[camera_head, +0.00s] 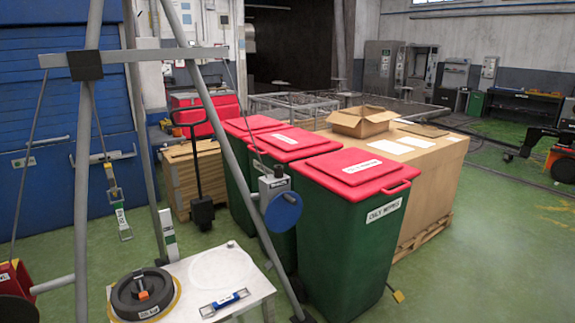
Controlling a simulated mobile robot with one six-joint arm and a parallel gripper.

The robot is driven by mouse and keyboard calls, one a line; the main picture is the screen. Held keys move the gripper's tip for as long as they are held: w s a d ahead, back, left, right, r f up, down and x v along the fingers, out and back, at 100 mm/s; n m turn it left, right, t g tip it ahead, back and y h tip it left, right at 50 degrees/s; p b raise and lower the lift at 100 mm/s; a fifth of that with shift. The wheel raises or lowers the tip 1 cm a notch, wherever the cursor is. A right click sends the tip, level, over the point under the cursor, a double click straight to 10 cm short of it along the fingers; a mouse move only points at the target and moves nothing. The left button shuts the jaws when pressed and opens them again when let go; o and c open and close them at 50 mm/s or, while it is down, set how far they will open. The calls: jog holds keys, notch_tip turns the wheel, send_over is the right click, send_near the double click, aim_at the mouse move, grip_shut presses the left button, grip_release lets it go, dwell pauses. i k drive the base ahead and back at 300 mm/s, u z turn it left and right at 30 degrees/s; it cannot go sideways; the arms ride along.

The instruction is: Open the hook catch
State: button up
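No part labelled as the hook catch can be made out for certain. My gripper is not in view.
A white-topped table (258,290) at the front bears a round black weight (145,294) and a blue-and-white tool (224,303). Red-lidded green bins (340,240) stand right of the frame, before a large cardboard box (430,190).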

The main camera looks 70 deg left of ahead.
aim_at(110, 180)
jog(key=u, duration=1.4)
jog(key=k, duration=0.1)
jog(key=u, duration=2.25)
jog(key=k, duration=0.85)
jog(key=z, duration=0.15)
jog(key=i, duration=0.85)
